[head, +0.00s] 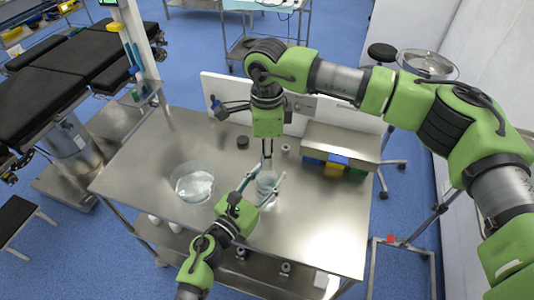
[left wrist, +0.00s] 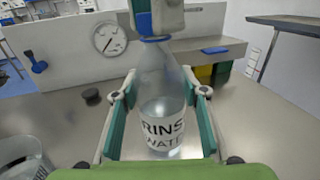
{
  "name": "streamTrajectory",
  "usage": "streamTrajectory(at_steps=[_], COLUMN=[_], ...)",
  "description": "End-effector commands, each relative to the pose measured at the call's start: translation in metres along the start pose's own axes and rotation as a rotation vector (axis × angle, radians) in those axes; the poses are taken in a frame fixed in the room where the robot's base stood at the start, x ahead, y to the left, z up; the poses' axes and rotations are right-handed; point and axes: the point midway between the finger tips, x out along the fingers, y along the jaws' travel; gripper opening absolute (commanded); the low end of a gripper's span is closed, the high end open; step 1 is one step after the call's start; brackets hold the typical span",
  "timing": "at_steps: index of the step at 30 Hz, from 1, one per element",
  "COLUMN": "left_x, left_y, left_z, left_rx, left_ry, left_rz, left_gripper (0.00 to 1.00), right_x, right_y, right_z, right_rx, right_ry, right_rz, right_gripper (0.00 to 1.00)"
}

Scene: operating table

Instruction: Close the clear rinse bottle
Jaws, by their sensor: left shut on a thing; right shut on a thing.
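The clear rinse bottle (left wrist: 160,95) stands upright on the steel table, its label partly reading "RINS WATE". In the head view the bottle (head: 267,184) is partly hidden by my grippers. My left gripper (head: 264,181) is shut on the bottle body, one finger on each side, as the left wrist view (left wrist: 160,115) shows. My right gripper (head: 267,166) points down from above and is shut at the bottle's top. A blue band, seemingly the cap (left wrist: 156,39), shows under its fingertips at the neck; the rest is hidden, and I cannot tell how it is seated.
A clear basin (head: 194,183) stands left of the bottle. A dark round piece (head: 242,142) lies behind it, with a small grey item (head: 285,149) to its right. A steel shelf over coloured bins (head: 335,145) stands at the back right. The table's front right (head: 330,235) is clear.

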Motion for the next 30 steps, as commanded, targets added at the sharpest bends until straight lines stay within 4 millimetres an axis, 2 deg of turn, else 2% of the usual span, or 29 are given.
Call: streamTrajectory(at_steps=[12,18,20,24,25,26,27,30], left_x=[0.0002,0.0002,0.0002,0.0002,0.0002,0.0002,0.0002,0.0001], left_y=[-0.0004,-0.0006,-0.0006,-0.0007,-0.0007,-0.0007,-0.0007,-0.0007], left_z=[0.0005,0.0005,0.0005,0.0005,0.0005,0.0005,0.0005,0.0004], left_rx=[0.001,0.001,0.001,0.001,0.001,0.001,0.001,0.001], left_ry=[-0.001,-0.001,-0.001,-0.001,-0.001,-0.001,-0.001,-0.001], left_rz=[-0.001,-0.001,-0.001,-0.002,-0.002,-0.002,-0.002,-0.002], left_gripper=[0.00,0.00,0.00,0.00,0.00,0.00,0.00,0.00], right_x=[0.0002,0.0002,0.0002,0.0002,0.0002,0.0002,0.0002,0.0003], right_y=[-0.0005,-0.0006,-0.0007,-0.0008,-0.0008,-0.0008,-0.0007,-0.0006], right_z=[0.0006,0.0005,0.0005,0.0004,0.0004,0.0004,0.0004,0.0003], right_rx=[0.882,1.261,1.324,1.314,1.314,1.313,1.313,1.312], right_ry=[-0.002,-0.002,-0.002,-0.002,-0.003,-0.003,-0.002,-0.002], right_rz=[-0.001,-0.001,-0.001,-0.001,-0.001,-0.001,-0.001,-0.001], right_gripper=[0.00,0.00,0.00,0.00,0.27,0.35,0.39,0.39])
